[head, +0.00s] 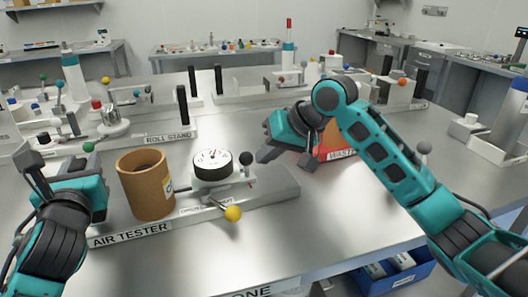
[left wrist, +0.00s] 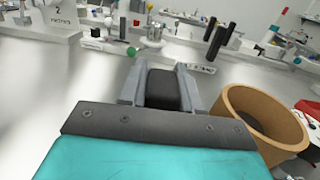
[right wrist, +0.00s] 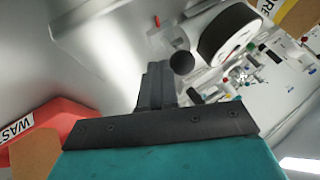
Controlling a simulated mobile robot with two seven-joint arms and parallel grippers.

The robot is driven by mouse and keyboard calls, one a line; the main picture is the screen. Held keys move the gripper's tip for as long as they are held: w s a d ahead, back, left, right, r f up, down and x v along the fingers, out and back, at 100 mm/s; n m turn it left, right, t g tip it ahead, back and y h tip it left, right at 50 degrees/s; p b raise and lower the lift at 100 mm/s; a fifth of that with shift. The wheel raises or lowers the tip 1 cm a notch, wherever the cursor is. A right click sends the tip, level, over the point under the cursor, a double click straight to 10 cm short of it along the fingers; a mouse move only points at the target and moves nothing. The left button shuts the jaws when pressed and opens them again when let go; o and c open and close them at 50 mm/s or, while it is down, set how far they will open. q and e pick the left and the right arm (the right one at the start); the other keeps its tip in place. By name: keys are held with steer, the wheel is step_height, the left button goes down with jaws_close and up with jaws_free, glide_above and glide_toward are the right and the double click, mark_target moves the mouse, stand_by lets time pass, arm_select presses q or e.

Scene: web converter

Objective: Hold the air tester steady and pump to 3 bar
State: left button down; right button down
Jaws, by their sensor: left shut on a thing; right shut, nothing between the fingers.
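The air tester (head: 270,188) is a grey base with a label. It carries a round dial gauge (head: 212,163), a black ball knob (head: 246,158) and a yellow ball (head: 233,214) on a rod. My right gripper (head: 268,154) is shut and empty, just right of the black knob. In the right wrist view its fingertips are close to the knob (right wrist: 181,63); contact is unclear. The gauge reading is too small to tell.
A red waste bin (right wrist: 58,117) with brown pieces is beside my right gripper. The roll stand (head: 170,136) and other fixtures stand behind the tester. The steel table (head: 320,220) is clear at front right. A blue crate (head: 400,278) is below the table edge.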

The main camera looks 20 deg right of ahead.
steer(key=shift+a, duration=0.65)
steer(key=shift+r, duration=0.1)
steer(key=shift+d, duration=0.35)
steer(key=d, duration=0.2)
steer(key=s+d, duration=0.1)
steer(key=d, duration=0.1)
steer(key=shift+d, duration=0.15)
steer(key=v, duration=0.9)
steer(key=c, duration=1.9)
jaws_free()
